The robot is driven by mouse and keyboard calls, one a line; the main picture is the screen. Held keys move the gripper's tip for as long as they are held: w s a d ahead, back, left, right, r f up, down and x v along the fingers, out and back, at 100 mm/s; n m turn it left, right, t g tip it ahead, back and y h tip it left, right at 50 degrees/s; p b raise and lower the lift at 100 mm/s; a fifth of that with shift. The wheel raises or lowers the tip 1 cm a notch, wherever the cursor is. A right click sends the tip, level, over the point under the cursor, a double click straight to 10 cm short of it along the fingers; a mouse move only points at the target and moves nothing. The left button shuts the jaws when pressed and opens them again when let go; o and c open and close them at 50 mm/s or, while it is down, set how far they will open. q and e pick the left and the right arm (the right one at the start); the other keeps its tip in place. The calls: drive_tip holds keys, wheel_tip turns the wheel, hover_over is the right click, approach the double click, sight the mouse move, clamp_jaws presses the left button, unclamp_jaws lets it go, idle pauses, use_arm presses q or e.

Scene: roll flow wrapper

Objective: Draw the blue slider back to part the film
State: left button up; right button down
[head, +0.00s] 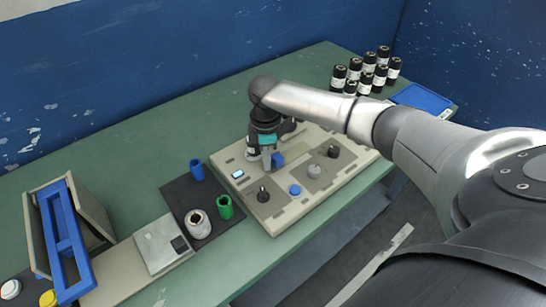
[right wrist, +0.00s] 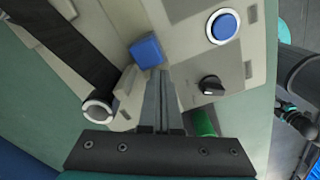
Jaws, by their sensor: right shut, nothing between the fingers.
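The blue slider (head: 278,158) is a small blue block on the beige panel (head: 290,214). It also shows in the right wrist view (right wrist: 147,52), just beyond my fingertips. My right gripper (head: 268,163) points down at the panel beside the slider. In the right wrist view its fingers (right wrist: 160,76) are together with nothing between them. They are very close to the slider; I cannot tell whether they touch it. A dark band (right wrist: 68,42), probably the film, runs to a white-rimmed roller (right wrist: 98,109). My arm hides part of the panel's far side. My left gripper is not in view.
A green cup (head: 224,206), blue cup (head: 197,169) and pale roll (head: 197,222) stand left. Several dark jars (head: 366,72) and a blue tray (head: 421,97) are at the back right.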

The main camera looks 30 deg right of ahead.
drive_tip(key=shift+d, duration=0.1)
idle(0.4)
drive_tip(key=shift+w+d+b, duration=0.2)
drive_tip(key=shift+d+b, duration=0.1)
drive_tip(key=shift+d, duration=2.45)
drive_tip(key=shift+w+d+b, duration=0.2)
drive_tip(key=shift+d+b, duration=0.55)
drive_tip(key=shift+d, duration=1.65)
drive_tip(key=shift+a+r+p, duration=0.1)
drive_tip(key=shift+a+p, duration=0.55)
drive_tip(key=shift+p, duration=0.25)
wheel_tip(320, 180, up, 8)
drive_tip(key=p, duration=0.8)
drive_tip(key=shift+s, duration=0.1)
